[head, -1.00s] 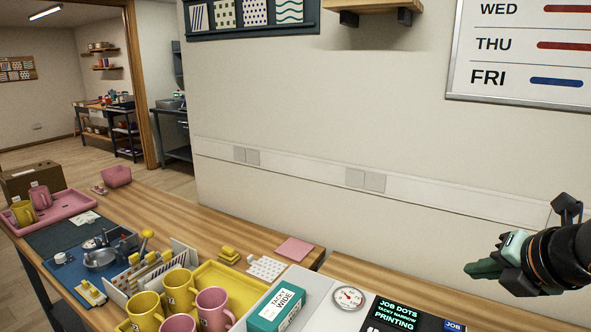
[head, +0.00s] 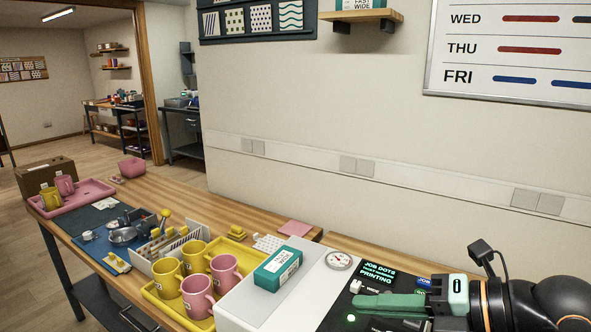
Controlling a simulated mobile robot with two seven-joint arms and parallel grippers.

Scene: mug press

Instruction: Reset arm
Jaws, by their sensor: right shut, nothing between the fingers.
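My right gripper (head: 362,306) comes in from the lower right, its green fingers pointing left. It is shut with nothing held, in front of the dark control panel (head: 345,283) of the press and covering part of it. The panel shows a lit green text "JOB DOTS" and a dial gauge (head: 338,260) sits at its upper left. My left arm and gripper are not in view.
A green box labelled "TACKY WIDE" (head: 278,267) lies on the white press top (head: 245,305). Left of it, yellow and pink mugs (head: 197,297) stand in a yellow tray (head: 152,291). A pink tray (head: 97,189) holds two more mugs.

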